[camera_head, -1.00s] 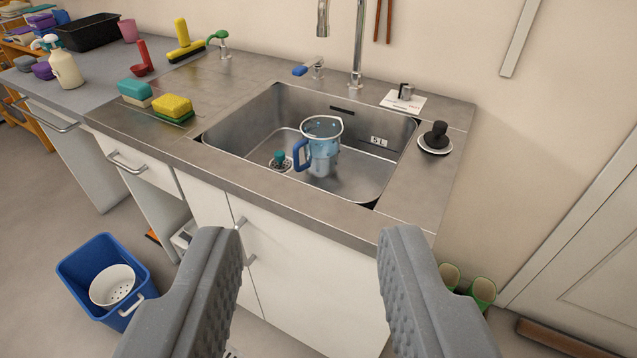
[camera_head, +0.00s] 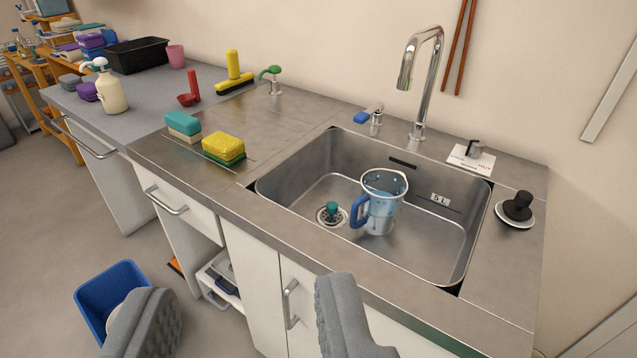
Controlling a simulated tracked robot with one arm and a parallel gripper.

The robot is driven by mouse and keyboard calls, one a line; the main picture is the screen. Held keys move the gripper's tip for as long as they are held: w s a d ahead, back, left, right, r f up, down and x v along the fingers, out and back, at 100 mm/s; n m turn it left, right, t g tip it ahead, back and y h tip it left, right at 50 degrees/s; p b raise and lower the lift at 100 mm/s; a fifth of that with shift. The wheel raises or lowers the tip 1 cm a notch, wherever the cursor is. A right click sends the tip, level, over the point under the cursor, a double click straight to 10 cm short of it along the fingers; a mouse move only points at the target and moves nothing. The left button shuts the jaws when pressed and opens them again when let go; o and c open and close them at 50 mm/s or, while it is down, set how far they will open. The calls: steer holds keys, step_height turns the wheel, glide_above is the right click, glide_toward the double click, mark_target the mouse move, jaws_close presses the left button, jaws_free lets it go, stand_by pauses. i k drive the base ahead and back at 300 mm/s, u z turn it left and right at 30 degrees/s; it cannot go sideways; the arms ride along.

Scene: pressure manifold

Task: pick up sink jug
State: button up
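The sink jug (camera_head: 380,205) is a clear, bluish jug with a blue handle on its left side. It stands upright in the steel sink (camera_head: 440,240), to the right of the drain with its teal plug (camera_head: 332,210). My gripper (camera_head: 240,310) is open and empty, its two grey fingers wide apart at the bottom of the view. It is in front of the counter, apart from the jug. The jug is fully in sight except for its base, whose contact with the sink floor is hard to make out.
A curved tap (camera_head: 420,85) rises behind the sink, and a blue-handled valve (camera_head: 370,118) stands beside it. Sponges (camera_head: 223,147) lie left of the sink. A black-knobbed stopper (camera_head: 516,207) sits on the right rim. A blue bin (camera_head: 108,285) stands on the floor at the left.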

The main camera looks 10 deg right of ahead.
mark_target(384, 191)
steer(key=u, duration=0.3)
steer(key=i, duration=1.3)
steer(key=z, duration=0.05)
